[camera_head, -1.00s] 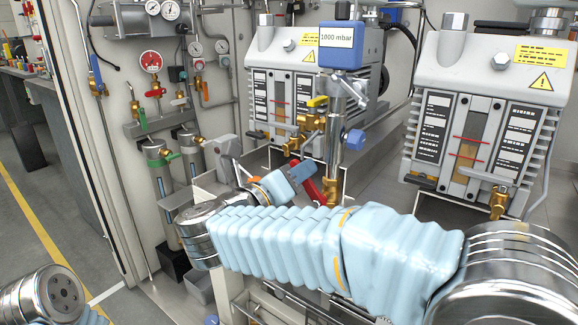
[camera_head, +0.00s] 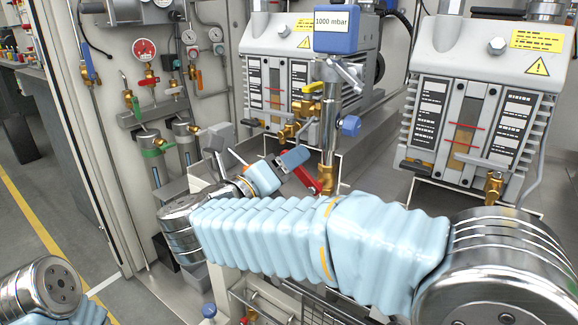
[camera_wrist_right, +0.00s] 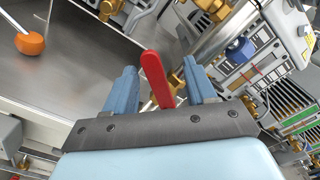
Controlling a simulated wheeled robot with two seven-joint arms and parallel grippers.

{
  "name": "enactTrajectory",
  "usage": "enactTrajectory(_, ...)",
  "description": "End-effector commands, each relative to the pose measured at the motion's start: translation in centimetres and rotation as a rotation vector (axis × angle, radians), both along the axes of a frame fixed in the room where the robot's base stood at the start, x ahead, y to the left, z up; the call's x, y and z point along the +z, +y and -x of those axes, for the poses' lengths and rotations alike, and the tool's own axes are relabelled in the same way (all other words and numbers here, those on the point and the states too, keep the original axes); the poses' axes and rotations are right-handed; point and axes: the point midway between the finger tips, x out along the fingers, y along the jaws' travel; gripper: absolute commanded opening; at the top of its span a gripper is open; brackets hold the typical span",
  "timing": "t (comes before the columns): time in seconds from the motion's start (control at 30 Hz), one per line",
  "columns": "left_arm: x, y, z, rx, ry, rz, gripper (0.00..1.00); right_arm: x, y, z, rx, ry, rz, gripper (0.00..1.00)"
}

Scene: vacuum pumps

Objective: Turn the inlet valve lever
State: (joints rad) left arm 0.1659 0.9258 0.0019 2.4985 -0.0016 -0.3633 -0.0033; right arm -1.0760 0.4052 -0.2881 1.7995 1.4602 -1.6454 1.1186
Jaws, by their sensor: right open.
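A red lever (camera_head: 307,181) sits low on the brass valve fitting (camera_head: 327,178) at the foot of the upright metal pipe in the head view. In the right wrist view the red lever (camera_wrist_right: 155,78) stands between the two blue fingers of my right gripper (camera_wrist_right: 162,88), which is open. Gaps show on both sides of the lever, so the fingers do not clasp it. In the head view my right gripper (camera_head: 291,160) is next to the lever, on its left. A yellow lever (camera_head: 314,87) is higher on the same pipe. My left gripper is out of view.
A blue gauge reading 1000 mbar (camera_head: 336,31) tops the pipe, with a blue knob (camera_head: 349,126) on its side. Vacuum pumps stand behind (camera_head: 277,82) and at right (camera_head: 484,100). A red gauge (camera_head: 144,48) and small valves line the left panel. Open floor lies at far left.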

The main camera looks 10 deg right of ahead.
Motion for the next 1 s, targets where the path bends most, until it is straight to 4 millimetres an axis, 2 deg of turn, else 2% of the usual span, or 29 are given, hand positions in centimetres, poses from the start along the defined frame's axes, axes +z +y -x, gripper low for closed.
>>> enactTrajectory(0.47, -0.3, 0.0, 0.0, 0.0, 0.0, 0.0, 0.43, -0.1, 0.4, 0.4, 0.0, -0.001, -0.001, 0.56)
enactTrajectory(1.0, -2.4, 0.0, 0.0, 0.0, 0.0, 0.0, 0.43, -0.2, 4.0, 4.0, 0.001, 0.0, 0.0, 0.56)
